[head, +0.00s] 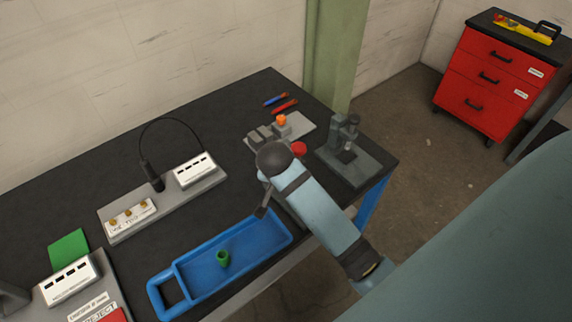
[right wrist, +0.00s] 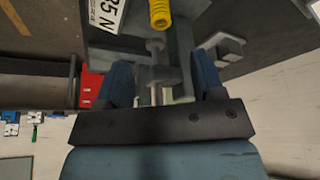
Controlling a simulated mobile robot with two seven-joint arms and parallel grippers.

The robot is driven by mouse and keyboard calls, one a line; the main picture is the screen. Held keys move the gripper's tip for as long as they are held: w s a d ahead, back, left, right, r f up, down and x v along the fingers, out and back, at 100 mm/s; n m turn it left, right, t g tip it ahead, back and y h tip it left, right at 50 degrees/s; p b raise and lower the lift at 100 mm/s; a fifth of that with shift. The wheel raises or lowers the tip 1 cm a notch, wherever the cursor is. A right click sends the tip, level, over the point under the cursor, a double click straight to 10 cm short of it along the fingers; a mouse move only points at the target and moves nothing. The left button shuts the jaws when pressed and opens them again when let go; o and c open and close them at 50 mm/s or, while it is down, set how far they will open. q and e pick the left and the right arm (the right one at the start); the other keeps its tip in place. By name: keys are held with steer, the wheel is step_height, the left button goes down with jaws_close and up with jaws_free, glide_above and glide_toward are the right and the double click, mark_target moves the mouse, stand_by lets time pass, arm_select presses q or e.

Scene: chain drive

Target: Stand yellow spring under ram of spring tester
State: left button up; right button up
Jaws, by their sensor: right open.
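The yellow spring (right wrist: 160,14) shows at the top of the right wrist view, beyond my fingertips, its top end cut off by the frame. A grey rod and block (right wrist: 157,75) lie in line with it; I cannot tell whether they touch the spring. A white "25 N" label (right wrist: 106,12) is beside it. My right gripper (right wrist: 162,62) is open, its blue fingers wide apart around the view of the rod. In the head view my arm hides the spring and fingertips. A grey press-like device (head: 348,152), possibly the tester, stands at the table's right end. My left gripper is not in view.
A grey fixture with a red knob (head: 299,149) is behind my arm. A socket board (head: 205,182) stands left. A red drawer cabinet (head: 487,78) stands apart at the right.

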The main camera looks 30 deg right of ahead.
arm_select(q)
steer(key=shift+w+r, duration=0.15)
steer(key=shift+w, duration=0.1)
arm_select(e)
steer(key=p+x, duration=0.1)
steer(key=x, duration=1.2)
steer(key=shift+r, duration=0.1)
steer(key=shift+w+d+f, duration=0.1)
steer(key=shift+w+f, duration=0.05)
steer(key=shift+f, duration=0.25)
steer(key=c, duration=1)
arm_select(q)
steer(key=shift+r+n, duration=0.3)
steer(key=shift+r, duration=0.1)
arm_select(e)
steer(key=shift+d, duration=0.15)
